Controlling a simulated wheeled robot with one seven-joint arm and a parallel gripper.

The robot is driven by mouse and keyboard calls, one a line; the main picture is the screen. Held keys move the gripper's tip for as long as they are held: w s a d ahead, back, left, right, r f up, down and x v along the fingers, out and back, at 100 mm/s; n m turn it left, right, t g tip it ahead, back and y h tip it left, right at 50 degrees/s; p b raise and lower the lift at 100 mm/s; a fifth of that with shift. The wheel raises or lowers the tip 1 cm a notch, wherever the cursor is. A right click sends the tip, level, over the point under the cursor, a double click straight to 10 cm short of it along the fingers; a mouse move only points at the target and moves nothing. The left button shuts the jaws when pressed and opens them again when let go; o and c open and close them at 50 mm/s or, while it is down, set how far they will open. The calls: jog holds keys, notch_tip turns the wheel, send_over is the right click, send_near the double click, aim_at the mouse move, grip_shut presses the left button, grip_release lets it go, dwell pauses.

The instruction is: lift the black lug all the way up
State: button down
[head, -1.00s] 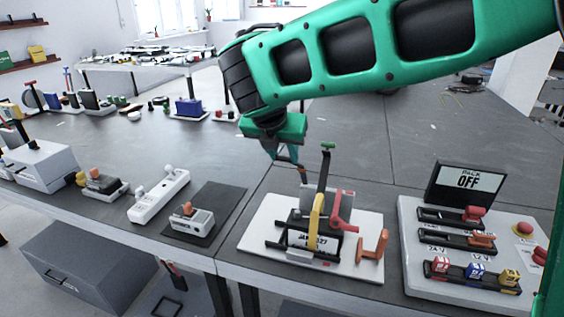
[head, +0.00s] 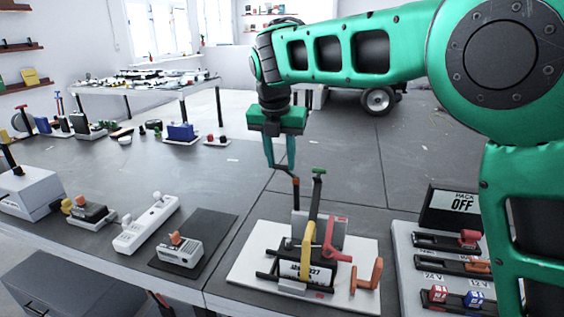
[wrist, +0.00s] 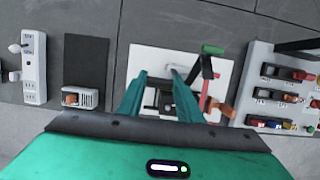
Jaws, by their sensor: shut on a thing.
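My gripper (head: 281,167) points down behind the fixture with the yellow and red levers. Its teal fingers are a little apart around a thin dark piece, which I take for the black lug (head: 297,196). This piece runs down behind the fixture, with a small orange spot near its top. Its lower end is hard to make out. In the wrist view my gripper (wrist: 160,74) reaches over the white board (wrist: 133,62), and its fingers hide part of the fixture. What lies between the tips is too small to tell for sure there.
A black post with a green knob (head: 318,170) stands just right of my gripper. A yellow lever (head: 308,238), a red lever (head: 336,246) and an orange handle (head: 367,285) are close by. A switch panel (head: 410,275) lies to the right.

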jog(key=shift+w+d+r, duration=0.1)
jog(key=shift+w+r, duration=0.15)
jog(key=shift+w, duration=0.1)
jog(key=c, duration=1.2)
grip_release()
jog(key=shift+f, duration=0.1)
jog(key=shift+s, duration=0.1)
jog(key=shift+s+r, duration=0.1)
jog(key=shift+r, duration=0.3)
jog(key=v, duration=0.9)
jog(key=shift+r, duration=0.4)
